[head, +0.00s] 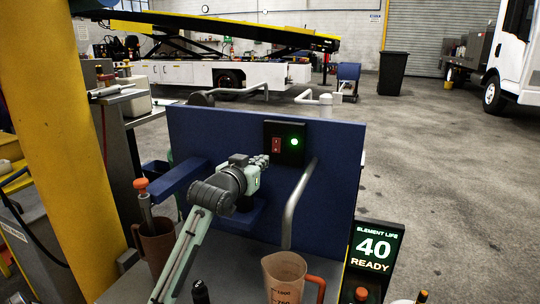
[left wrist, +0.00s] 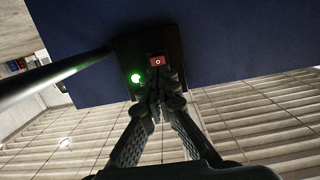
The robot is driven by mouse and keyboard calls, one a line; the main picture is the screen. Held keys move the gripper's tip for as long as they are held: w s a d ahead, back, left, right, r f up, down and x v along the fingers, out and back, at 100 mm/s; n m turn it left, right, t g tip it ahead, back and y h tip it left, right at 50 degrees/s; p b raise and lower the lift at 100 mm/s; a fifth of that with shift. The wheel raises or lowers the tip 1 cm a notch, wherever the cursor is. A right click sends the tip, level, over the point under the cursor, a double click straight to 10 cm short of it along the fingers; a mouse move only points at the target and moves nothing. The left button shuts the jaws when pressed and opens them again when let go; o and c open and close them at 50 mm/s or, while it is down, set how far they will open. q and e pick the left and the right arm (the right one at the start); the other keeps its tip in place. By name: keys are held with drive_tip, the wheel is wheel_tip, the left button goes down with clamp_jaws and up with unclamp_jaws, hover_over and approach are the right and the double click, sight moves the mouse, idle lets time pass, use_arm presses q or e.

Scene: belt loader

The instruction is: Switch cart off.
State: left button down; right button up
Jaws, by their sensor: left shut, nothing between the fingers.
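The cart's blue panel (head: 335,165) stands upright in front of me and carries a black switch box (head: 298,156). On the box are a red rocker switch (head: 276,146) and a lit green lamp (head: 294,141). My left gripper (head: 262,161) is shut and empty, with its tips just below and left of the switch in the head view. In the left wrist view the shut fingertips (left wrist: 156,88) point at the red switch (left wrist: 157,61), beside the glowing green lamp (left wrist: 136,78). I cannot tell whether they touch the box. My right gripper is out of view.
A measuring jug (head: 284,277) and a brown mug (head: 154,244) stand near my left arm. A sign (head: 374,247) reads "ELEMENT LIFE 40 READY". A yellow post (head: 60,130) is at left; open floor lies right.

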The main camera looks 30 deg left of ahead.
sight(274, 152)
use_arm(q)
drive_tip(key=x, duration=0.5)
drive_tip(key=shift+w, duration=0.35)
drive_tip(key=shift+w+a+f, duration=0.1)
drive_tip(key=shift+w+a, duration=0.05)
drive_tip(key=shift+w, duration=0.25)
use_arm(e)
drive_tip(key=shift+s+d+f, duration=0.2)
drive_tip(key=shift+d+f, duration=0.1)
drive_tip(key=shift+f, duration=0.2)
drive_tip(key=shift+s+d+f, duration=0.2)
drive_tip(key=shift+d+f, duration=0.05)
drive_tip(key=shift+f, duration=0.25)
